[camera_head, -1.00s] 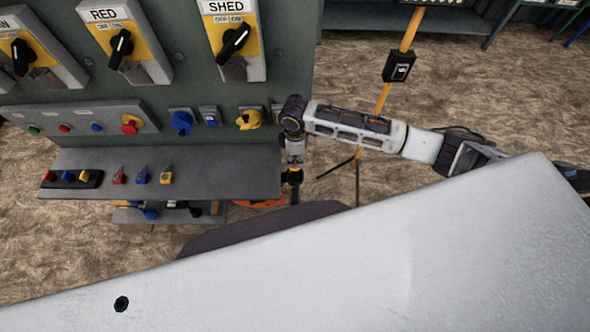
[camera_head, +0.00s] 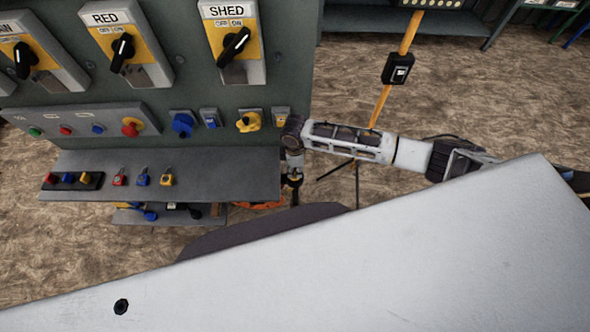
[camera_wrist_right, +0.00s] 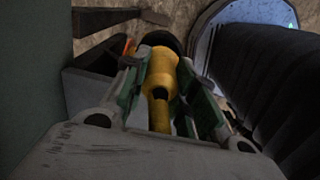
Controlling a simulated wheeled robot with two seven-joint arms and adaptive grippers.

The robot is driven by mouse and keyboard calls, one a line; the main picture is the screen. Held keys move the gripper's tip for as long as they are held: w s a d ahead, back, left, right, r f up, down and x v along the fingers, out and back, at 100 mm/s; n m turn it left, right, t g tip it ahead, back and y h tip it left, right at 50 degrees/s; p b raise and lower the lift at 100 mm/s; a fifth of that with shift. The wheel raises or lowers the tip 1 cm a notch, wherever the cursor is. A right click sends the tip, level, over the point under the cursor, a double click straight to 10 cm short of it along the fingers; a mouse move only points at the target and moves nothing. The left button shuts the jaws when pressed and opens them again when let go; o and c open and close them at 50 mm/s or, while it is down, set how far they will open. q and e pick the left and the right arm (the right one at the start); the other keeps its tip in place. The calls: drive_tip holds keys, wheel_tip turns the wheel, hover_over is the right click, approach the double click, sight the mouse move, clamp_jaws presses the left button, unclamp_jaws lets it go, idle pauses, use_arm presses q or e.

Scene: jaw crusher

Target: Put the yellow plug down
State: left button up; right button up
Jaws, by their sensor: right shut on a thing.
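In the right wrist view, the yellow plug (camera_wrist_right: 162,72) sits between the fingers of my right gripper (camera_wrist_right: 165,95), which is shut on it. In the head view, my right gripper (camera_head: 294,180) hangs at the right end of the grey shelf, pointing down. The plug cannot be made out there. A yellow socket (camera_head: 249,122) is on the panel above the shelf. My left gripper is not in view.
The grey shelf (camera_head: 225,175) holds several small padlocks, including a yellow one (camera_head: 167,177). A lower shelf (camera_head: 130,217) holds a blue item (camera_head: 150,213). Large switches, one marked RED (camera_head: 122,50), are on the panel above. A yellow post (camera_head: 409,35) stands behind my right arm.

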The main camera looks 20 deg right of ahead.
drive_tip(key=shift+f, duration=0.8)
drive_tip(key=o, duration=0.9)
drive_tip(key=shift+f, duration=0.1)
drive_tip(key=shift+c, duration=0.2)
drive_tip(key=shift+r+b, duration=0.45)
drive_tip(key=shift+r, duration=5.7)
drive_tip(key=shift+a, duration=0.1)
